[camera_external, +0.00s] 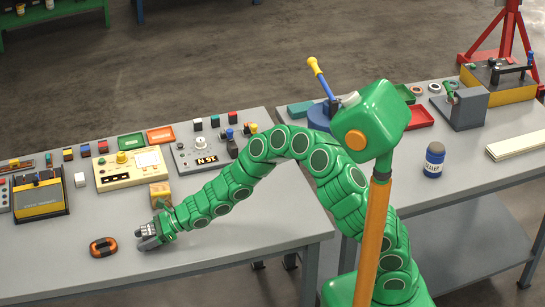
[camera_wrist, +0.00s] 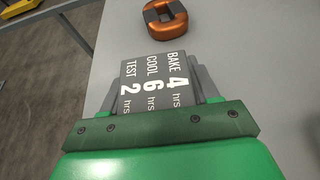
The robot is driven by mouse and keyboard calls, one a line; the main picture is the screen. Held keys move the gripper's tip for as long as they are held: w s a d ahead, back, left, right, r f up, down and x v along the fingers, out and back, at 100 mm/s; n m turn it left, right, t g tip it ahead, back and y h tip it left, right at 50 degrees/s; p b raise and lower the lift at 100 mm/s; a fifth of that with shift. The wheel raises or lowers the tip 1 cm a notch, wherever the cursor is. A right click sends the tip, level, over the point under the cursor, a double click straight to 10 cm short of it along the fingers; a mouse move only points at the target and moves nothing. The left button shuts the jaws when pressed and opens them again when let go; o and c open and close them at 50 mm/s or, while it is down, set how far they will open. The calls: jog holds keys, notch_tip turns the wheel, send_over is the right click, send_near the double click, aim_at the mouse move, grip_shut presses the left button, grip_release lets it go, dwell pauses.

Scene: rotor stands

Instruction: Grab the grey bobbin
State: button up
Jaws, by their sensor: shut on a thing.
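My gripper (camera_external: 150,236) is low over the front left of the left bench. In the wrist view my gripper (camera_wrist: 160,78) is shut on a dark grey printed block (camera_wrist: 152,85). White lettering on the block reads BAKE 4 hrs, COOL 6 hrs, TEST 2 hrs. I cannot tell whether this block is the grey bobbin; its lower part is hidden by the gripper.
A cream instrument box (camera_external: 128,170), a grey control panel (camera_external: 205,150) and a small tan cube (camera_external: 160,193) stand behind my gripper. A black and yellow box (camera_external: 40,200) stands at left. The bench front (camera_external: 200,272) is clear. A blue jar (camera_external: 434,160) stands on the right bench.

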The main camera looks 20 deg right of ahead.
aim_at(145, 230)
jog(key=shift+r, duration=0.5)
notch_tip(145, 230, up, 2)
jog(key=s+d+r, duration=0.8)
jog(key=d+r, duration=0.2)
jog(key=d, duration=0.1)
jog(key=shift+d, duration=0.25)
dwell(0.9)
